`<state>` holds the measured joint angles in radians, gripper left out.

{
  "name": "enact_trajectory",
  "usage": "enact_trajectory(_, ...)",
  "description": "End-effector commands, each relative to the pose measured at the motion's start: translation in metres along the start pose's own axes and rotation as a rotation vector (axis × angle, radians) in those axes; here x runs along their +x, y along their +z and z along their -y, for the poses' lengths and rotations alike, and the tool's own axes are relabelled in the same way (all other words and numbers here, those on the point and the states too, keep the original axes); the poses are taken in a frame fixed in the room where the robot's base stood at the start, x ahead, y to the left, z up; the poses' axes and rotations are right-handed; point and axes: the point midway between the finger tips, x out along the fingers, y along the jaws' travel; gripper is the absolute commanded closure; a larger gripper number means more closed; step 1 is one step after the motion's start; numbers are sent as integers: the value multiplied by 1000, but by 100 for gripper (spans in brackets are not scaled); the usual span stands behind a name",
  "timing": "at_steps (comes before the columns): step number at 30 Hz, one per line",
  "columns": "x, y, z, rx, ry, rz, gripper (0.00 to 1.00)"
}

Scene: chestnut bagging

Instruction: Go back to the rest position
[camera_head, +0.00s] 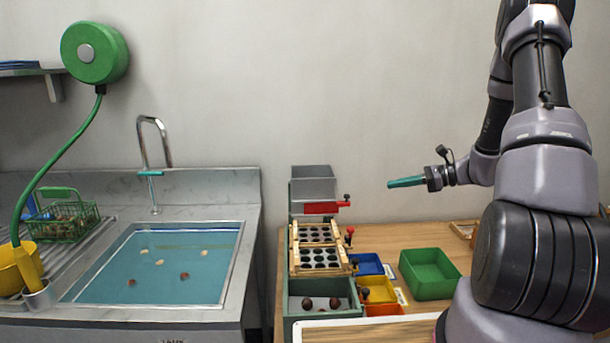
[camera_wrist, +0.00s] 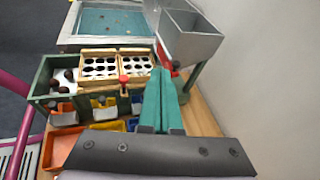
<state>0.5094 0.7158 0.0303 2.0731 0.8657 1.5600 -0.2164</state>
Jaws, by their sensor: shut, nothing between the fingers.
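My gripper (camera_head: 390,185) is at the end of my arm on the right, raised above the wooden table and clear of everything on it. Its teal fingers are shut together with nothing between them. In the wrist view the gripper (camera_wrist: 163,75) points toward the sorting station, with the grey hopper (camera_wrist: 187,35) just beyond to the right. My arm is bent, coming down from the upper right in the head view.
The sorting station has perforated wooden trays (camera_head: 318,258) and a green bin (camera_head: 325,290) holding chestnuts. Blue (camera_head: 367,264), yellow (camera_head: 377,289) and green (camera_head: 430,274) trays stand beside it. A water-filled sink (camera_head: 160,265) with floating chestnuts is at left. Air around my gripper is free.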

Motion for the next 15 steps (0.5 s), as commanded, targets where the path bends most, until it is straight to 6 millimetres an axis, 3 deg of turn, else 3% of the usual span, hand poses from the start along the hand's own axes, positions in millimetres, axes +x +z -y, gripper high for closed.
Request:
enact_trajectory(1,2,25,-8,-70,43,-37,100)
enact_trajectory(6,2,87,-47,-297,190,-182,100)
enact_trajectory(15,-17,166,-119,-716,373,-449,100)
